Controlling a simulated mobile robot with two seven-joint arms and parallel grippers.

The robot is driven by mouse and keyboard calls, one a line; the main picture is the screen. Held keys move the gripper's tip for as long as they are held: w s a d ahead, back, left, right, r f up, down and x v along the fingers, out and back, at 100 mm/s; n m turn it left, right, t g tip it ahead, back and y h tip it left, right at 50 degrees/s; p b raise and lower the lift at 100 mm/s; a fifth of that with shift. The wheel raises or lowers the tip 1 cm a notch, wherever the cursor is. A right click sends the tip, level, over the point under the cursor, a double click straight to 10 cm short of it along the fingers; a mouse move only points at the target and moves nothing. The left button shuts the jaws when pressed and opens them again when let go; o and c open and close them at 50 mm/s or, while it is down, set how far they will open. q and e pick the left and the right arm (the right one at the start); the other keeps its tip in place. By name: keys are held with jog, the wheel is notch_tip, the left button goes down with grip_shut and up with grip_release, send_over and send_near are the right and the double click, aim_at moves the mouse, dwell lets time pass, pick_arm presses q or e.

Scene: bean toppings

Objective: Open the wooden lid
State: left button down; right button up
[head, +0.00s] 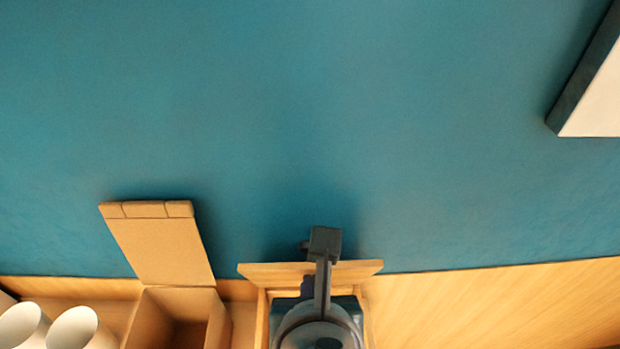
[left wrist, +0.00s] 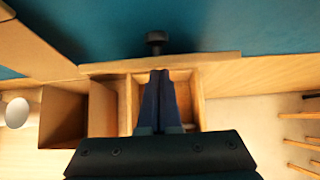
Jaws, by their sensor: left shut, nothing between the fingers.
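The wooden lid (head: 262,271) stands raised along the back of a wooden box, near the blue wall. In the left wrist view the lid (left wrist: 215,62) is a long board edge, with a dark knob (left wrist: 155,38) sticking out on its wall side. The wooden box (head: 262,315) below it is open at the top, and its inside is partly hidden by my arm. My left gripper (head: 308,284) is shut and empty, in front of the lid over the box opening. Its fingertips (left wrist: 160,74) lie close to the lid; I cannot tell whether they touch. My right gripper is not in view.
Left of the box is a brown box (head: 150,318) with its flap (head: 160,248) raised, then white cups (head: 75,328). Wooden sticks (left wrist: 300,143) show at the right in the left wrist view. The wooden surface (head: 480,300) right of the box is clear.

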pick_arm(q)
jog(key=shift+w+r, duration=0.35)
jog(key=shift+w, duration=0.45)
